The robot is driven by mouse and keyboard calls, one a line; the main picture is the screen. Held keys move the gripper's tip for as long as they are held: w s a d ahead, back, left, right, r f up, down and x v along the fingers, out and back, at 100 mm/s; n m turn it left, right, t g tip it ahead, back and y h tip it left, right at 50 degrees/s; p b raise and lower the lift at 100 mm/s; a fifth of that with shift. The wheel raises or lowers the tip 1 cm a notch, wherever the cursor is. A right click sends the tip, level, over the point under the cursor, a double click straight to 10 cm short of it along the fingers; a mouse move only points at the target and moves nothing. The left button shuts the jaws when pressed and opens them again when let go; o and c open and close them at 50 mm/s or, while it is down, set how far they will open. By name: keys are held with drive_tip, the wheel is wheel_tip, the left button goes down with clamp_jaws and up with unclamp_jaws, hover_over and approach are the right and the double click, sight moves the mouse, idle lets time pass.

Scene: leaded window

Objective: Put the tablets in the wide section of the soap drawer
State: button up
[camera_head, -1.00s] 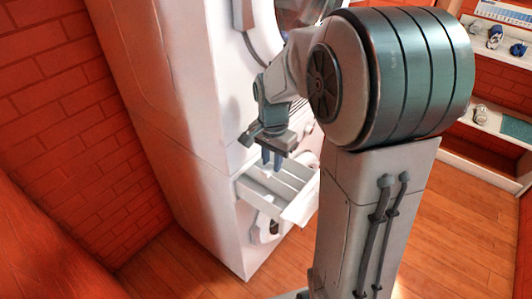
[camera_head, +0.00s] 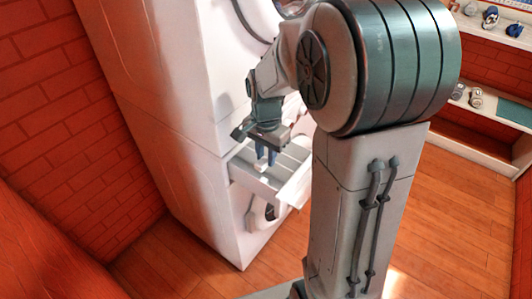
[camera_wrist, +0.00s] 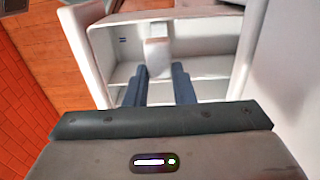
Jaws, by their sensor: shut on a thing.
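The soap drawer (camera_head: 294,188) is pulled out of the white machine and shows long sections split by dividers. My gripper (camera_head: 265,156) points down over the open drawer, with its blue fingers close together. A small white block, which looks like a tablet (camera_head: 262,168), shows at the fingertips. In the wrist view my gripper (camera_wrist: 160,76) has its fingers on either side of a pale block (camera_wrist: 157,57), above the drawer (camera_wrist: 84,45). The fingers hide part of the drawer floor. I cannot tell if the block touches the drawer, or which section is the wide one.
The white machine (camera_head: 180,90) stands against a red brick wall (camera_head: 55,120) on the left. Shelves (camera_head: 500,130) at the right hold several small items. The wooden floor (camera_head: 455,215) is clear at the right. My arm hides part of the machine and drawer.

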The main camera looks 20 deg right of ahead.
sight(266, 158)
drive_tip(key=o, duration=1)
drive_tip(key=shift+o, duration=0.2)
drive_tip(key=shift+r, duration=0.1)
wheel_tip(266, 158, up, 14)
drive_tip(key=p, duration=0.2)
drive_tip(key=s+a+r+n+t+p, duration=0.1)
drive_tip(key=s+r+n+t+p, duration=0.1)
drive_tip(key=s+n+p, duration=0.5)
drive_tip(key=s+n, duration=0.3)
drive_tip(key=s, duration=0.4)
drive_tip(key=shift+s+a+n+t, duration=0.2)
drive_tip(key=shift+s+n+t, duration=0.1)
drive_tip(key=shift+s+t, duration=0.1)
